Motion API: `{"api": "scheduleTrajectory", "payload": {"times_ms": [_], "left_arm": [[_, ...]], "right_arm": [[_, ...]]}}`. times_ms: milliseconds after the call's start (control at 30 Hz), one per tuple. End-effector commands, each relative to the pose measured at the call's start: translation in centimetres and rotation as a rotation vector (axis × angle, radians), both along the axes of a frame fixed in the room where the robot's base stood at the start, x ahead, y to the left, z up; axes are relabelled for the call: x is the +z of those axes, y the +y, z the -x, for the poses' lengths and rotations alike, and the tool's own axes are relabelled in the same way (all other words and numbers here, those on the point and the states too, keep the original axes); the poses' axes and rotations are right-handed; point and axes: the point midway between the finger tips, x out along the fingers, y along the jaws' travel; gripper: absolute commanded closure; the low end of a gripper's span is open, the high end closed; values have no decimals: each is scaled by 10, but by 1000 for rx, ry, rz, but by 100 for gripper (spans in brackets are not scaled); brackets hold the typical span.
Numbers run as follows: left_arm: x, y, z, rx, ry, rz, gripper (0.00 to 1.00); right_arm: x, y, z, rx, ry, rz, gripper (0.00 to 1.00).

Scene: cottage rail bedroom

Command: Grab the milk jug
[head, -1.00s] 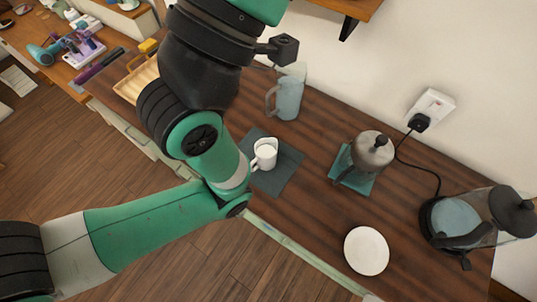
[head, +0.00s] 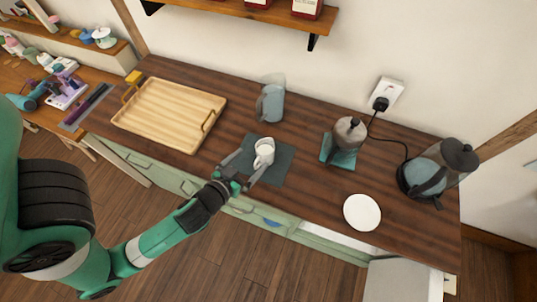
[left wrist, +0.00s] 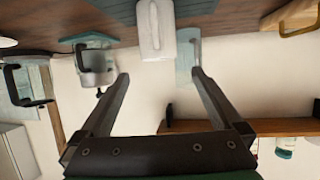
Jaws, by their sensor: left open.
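The small white milk jug (head: 264,152) stands upright on a dark slate mat (head: 282,165) on the wooden counter. My left gripper (head: 249,163) is open, just in front of the jug on its near-left side, with its fingers pointing towards it. In the left wrist view the jug (left wrist: 155,30) shows beyond the fingertips (left wrist: 159,74), roughly in line with the gap between them. I cannot tell whether a finger touches it. My right gripper is not in view.
A blue-grey pitcher (head: 270,103) stands behind the jug. A wooden tray (head: 170,112) lies to the left. A moka pot (head: 349,134) on a teal mat, a white plate (head: 362,212) and a kettle (head: 428,176) are to the right. A shelf (head: 235,15) hangs above.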

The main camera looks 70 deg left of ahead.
Motion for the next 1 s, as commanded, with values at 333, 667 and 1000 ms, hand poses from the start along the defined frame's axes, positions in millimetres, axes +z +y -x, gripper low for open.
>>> {"api": "scheduleTrajectory", "payload": {"times_ms": [333, 667, 1000], "left_arm": [[-13, 24, -31, 7, -4, 0, 0], [-25, 37, -51, 1, -5, 0, 0], [-47, 61, -86, 3, -6, 1, 0]], "right_arm": [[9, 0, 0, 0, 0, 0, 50], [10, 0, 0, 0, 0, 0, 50], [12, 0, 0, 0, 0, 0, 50]]}}
